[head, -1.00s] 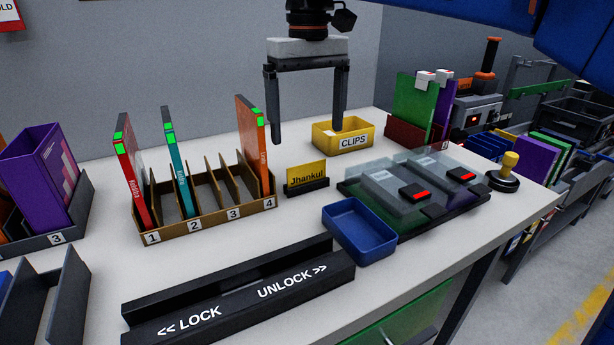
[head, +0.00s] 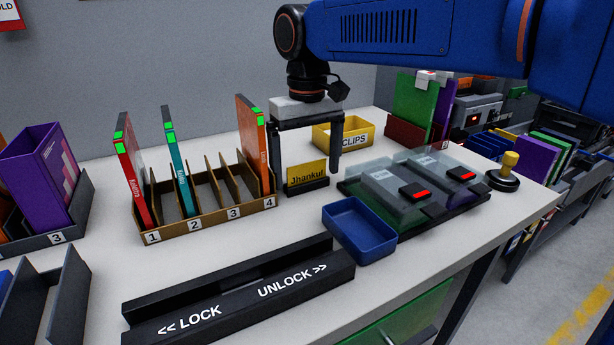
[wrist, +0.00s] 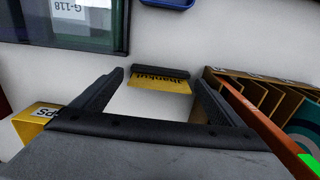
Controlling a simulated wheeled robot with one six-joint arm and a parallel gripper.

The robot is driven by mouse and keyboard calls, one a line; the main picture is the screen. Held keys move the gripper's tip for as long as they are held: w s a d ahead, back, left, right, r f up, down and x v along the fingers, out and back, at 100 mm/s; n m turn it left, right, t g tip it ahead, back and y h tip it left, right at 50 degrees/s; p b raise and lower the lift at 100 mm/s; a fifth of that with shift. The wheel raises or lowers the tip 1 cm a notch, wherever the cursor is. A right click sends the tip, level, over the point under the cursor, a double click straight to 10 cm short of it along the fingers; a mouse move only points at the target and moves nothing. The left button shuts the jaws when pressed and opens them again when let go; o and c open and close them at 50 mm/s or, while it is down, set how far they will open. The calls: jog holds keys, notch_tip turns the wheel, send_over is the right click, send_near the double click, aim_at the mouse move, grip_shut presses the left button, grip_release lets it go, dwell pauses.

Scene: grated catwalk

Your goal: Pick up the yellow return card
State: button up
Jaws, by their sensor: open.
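The yellow card (head: 306,173) reads "Jhankul" and stands upright in a small black holder (head: 307,187) on the white table. My gripper (head: 307,183) is open and points down, with one finger on each side of the card in the head view. In the wrist view the card (wrist: 162,86) shows ahead, between the two spread fingers (wrist: 160,80). I cannot tell whether either finger touches it.
A brown slotted rack (head: 205,213) with upright folders stands close to the left. A yellow CLIPS bin (head: 362,134) is behind. A blue tray (head: 358,231) and clear-lidded cases (head: 400,196) are to the right. A black LOCK/UNLOCK rail (head: 240,295) lies in front.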

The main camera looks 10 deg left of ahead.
jog(key=c, duration=1.1)
jog(key=shift+r, duration=0.1)
